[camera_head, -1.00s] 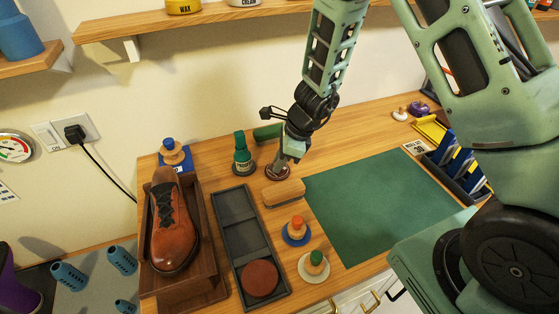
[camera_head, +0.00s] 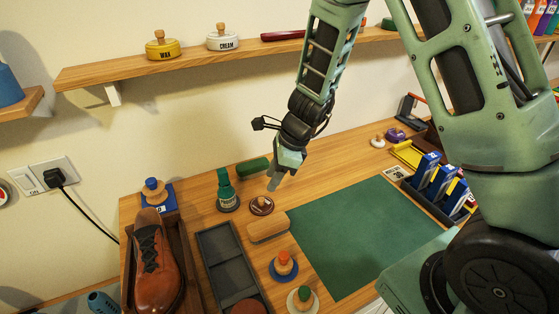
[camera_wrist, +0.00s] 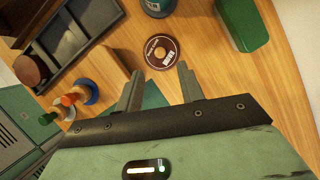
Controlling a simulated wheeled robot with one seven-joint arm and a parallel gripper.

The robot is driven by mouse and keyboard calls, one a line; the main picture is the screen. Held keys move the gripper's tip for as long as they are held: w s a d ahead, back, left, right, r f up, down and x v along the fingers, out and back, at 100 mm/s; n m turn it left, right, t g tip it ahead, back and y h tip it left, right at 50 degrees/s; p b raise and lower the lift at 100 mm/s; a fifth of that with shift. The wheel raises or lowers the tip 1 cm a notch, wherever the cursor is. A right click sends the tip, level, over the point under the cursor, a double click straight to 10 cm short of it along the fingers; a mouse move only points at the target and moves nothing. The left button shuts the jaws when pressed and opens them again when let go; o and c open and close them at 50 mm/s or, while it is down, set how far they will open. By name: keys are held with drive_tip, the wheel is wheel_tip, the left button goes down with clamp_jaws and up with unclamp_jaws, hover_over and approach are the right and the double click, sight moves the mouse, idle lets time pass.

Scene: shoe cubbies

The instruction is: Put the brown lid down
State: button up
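The brown lid (camera_head: 261,205), a small dark disc with white print, lies flat on the wooden bench top, printed face up. It also shows in the wrist view (camera_wrist: 160,52), just beyond my fingertips. My gripper (camera_head: 274,182) is above the lid and slightly to its right, apart from it. In the wrist view my gripper (camera_wrist: 158,80) has its two fingers spread with nothing between them.
A green bottle (camera_head: 226,190) stands left of the lid, a green block (camera_head: 253,166) behind it, a wooden block (camera_head: 267,230) in front. A grey compartment tray (camera_head: 217,233) and a shoe (camera_head: 154,268) are leftward. The green mat (camera_head: 365,235) is clear.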

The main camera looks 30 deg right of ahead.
drive_tip(key=s+a+r+n+g, duration=0.1)
drive_tip(key=s+a+r+n, duration=0.45)
drive_tip(key=s+n, duration=0.2)
drive_tip(key=s+a+r+n+g, duration=0.2)
drive_tip(key=s+a+r+n, duration=0.2)
drive_tip(key=s+r+n, duration=0.3)
drive_tip(key=s+r+n+t+h, duration=0.1)
drive_tip(key=s+n+h, duration=0.2)
drive_tip(key=s+n, duration=0.8)
drive_tip(key=n, duration=0.4)
drive_tip(key=shift+s+r+n+h, duration=0.15)
drive_tip(key=shift+r+n+h, duration=0.1)
drive_tip(key=shift+n+h, duration=0.1)
